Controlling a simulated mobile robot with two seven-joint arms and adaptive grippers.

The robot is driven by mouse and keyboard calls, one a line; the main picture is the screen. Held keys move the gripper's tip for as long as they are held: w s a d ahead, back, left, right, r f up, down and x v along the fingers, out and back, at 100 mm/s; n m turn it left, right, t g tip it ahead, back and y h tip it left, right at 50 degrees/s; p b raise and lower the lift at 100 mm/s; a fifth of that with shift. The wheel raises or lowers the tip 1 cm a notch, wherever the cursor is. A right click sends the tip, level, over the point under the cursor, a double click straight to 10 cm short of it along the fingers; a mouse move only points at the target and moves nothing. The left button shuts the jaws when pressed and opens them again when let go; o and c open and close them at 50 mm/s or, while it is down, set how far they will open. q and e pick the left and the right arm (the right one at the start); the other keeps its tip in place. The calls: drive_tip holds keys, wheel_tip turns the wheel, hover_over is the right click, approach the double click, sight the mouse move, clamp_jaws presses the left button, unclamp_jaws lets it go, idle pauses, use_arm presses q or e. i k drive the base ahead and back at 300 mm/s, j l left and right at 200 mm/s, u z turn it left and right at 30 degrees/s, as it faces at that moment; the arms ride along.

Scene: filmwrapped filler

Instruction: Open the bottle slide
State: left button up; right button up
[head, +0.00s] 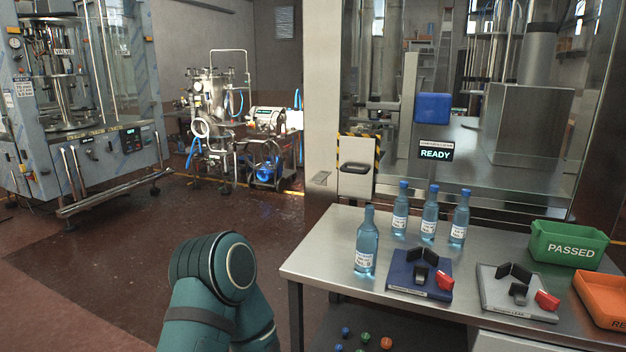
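A glass-fronted machine stands behind the table, with a READY sign (435,154) on it. At its left is a pale panel (355,188) with yellow-and-black striped edges and a dark handle (355,168). This may be the bottle slide; no label says so, and I cannot tell whether it is open. A blue box (433,108) is on the machine's front above the sign. A teal link of one of my arms shows at the lower middle, but neither gripper is in view.
A steel table (322,250) holds an uncapped blue bottle (366,245), several blue-capped bottles (429,215), a blue fixture (419,275), a grey fixture (500,300), a green PASSED bin (568,246) and an orange bin (602,298). Coloured caps (365,338) lie below. The floor to the left is clear.

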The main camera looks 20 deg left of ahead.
sight(357, 155)
drive_tip(key=i+j, duration=0.35)
drive_tip(key=j, duration=0.25)
drive_tip(key=i+j, duration=0.3)
drive_tip(key=j, duration=0.3)
drive_tip(key=i+j, duration=0.15)
drive_tip(key=j, duration=0.25)
drive_tip(key=i+j, duration=0.1)
drive_tip(key=j, duration=0.3)
drive_tip(key=i+j, duration=0.1)
drive_tip(key=j, duration=0.3)
drive_tip(key=i+j, duration=0.1)
drive_tip(key=j, duration=0.3)
drive_tip(key=i+j, duration=0.5)
drive_tip(key=j, duration=0.2)
drive_tip(key=z, duration=0.1)
